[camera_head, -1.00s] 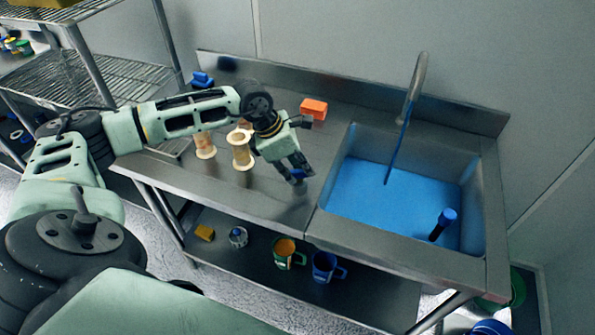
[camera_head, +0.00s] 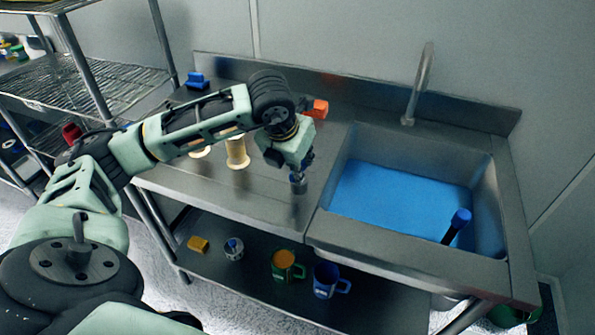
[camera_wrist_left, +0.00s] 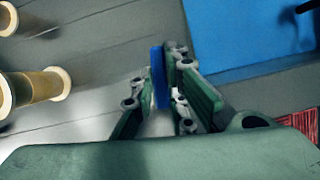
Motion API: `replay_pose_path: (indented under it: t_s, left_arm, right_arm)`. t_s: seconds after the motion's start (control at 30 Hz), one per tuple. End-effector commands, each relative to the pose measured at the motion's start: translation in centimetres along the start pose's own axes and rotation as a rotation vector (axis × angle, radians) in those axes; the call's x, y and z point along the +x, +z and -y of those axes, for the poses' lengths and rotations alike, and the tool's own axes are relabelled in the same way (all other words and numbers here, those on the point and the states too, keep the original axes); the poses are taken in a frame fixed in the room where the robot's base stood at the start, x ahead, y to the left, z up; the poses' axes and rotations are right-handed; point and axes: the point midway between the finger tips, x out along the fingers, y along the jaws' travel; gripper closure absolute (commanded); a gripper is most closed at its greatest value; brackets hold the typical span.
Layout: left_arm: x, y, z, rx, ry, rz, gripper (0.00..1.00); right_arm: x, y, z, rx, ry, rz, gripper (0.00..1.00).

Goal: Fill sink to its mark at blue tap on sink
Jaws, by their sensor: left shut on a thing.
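The steel sink (camera_head: 340,240) holds blue water (camera_head: 400,200) with a flat surface. The curved faucet (camera_head: 422,85) stands behind the basin, and no stream shows below its spout. A dark post with a blue top (camera_head: 461,217) stands at the right of the basin, partly in the water. My left gripper (camera_head: 298,178) is low over the counter just left of the basin, shut on a blue tap handle (camera_wrist_left: 158,75), which shows between its fingers in the left wrist view. The handle is mostly hidden in the head view. No fill mark can be made out. My right gripper is out of view.
Cream spools (camera_head: 237,153), an orange block (camera_head: 316,109) and a blue object (camera_head: 197,80) stand on the counter. A green mug (camera_head: 283,266) and a blue mug (camera_head: 325,280) are on the lower shelf. Wire shelving (camera_head: 75,85) stands at left.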

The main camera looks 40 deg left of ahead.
Motion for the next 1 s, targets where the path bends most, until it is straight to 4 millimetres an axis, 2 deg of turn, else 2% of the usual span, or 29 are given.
replay_pose_path:
  t_s: [0.03, 0.3, 0.87, 0.9, 1.0]
  left_arm:
    - [0.21, -0.06, 0.07, -0.023, 0.009, 0.001, 1.0]
    - [0.06, -0.03, 0.09, -0.117, 0.048, -0.001, 1.0]
    - [-0.03, -0.02, 0.08, -0.142, 0.058, -0.003, 1.0]
    - [-0.03, -0.02, 0.08, -0.142, 0.058, -0.003, 0.84]
    - [-0.02, -0.02, 0.08, -0.141, 0.058, -0.002, 0.75]
  right_arm:
    - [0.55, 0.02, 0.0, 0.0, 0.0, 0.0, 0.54]
    - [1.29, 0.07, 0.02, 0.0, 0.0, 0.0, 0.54]
    - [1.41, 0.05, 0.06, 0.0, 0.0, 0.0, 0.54]
    - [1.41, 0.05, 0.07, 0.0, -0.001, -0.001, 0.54]
    - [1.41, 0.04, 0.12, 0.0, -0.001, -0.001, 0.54]
